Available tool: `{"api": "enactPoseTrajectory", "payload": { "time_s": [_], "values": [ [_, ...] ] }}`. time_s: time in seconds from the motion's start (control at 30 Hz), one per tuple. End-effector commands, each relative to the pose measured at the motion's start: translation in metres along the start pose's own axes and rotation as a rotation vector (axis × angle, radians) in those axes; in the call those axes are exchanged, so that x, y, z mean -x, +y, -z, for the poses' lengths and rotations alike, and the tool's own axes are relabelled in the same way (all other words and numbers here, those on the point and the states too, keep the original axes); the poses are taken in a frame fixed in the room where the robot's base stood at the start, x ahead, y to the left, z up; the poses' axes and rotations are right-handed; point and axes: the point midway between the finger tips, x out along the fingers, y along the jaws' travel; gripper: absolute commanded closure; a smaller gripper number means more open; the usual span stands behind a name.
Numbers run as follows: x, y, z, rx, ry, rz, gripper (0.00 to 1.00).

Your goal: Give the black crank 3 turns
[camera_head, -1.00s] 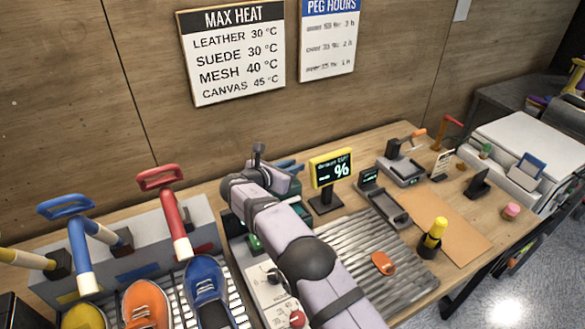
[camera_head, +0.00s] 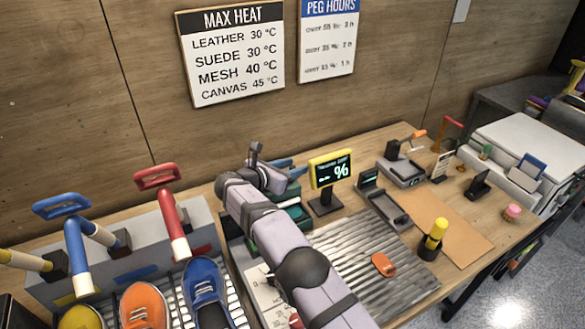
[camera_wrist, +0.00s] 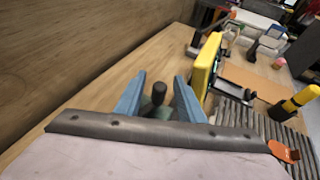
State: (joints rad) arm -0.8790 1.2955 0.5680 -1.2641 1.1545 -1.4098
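The black crank's upright knob (camera_wrist: 158,93) shows between my two blue fingers in the wrist view, with a gap on each side. A dark green body (camera_wrist: 156,111) shows below it. My gripper (camera_wrist: 159,78) is open. In the head view only the blue finger of my gripper (camera_head: 286,163) shows past my wrist, above a dark green machine (camera_head: 296,212). My arm hides most of that machine, and I cannot make out the crank in the head view.
A yellow-framed display (camera_head: 331,170) stands just right of my gripper. A ribbed grey mat (camera_head: 350,250) with an orange item (camera_head: 383,264) lies in front. Red (camera_head: 170,210) and blue (camera_head: 78,240) handled arms and shoes are at left. The wooden wall is behind.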

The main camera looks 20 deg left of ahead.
Motion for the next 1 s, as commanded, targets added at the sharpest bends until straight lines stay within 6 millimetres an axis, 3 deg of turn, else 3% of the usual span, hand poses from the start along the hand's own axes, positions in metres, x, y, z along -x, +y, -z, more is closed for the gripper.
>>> {"api": "enactPoseTrajectory", "payload": {
  "time_s": [0.37, 1.0],
  "values": [
    [0.005, 0.001, 0.002, 0.002, 0.002, -0.001, 0.65],
    [0.071, 0.0, 0.001, 0.0, 0.0, -0.001, 0.65]
  ]
}}
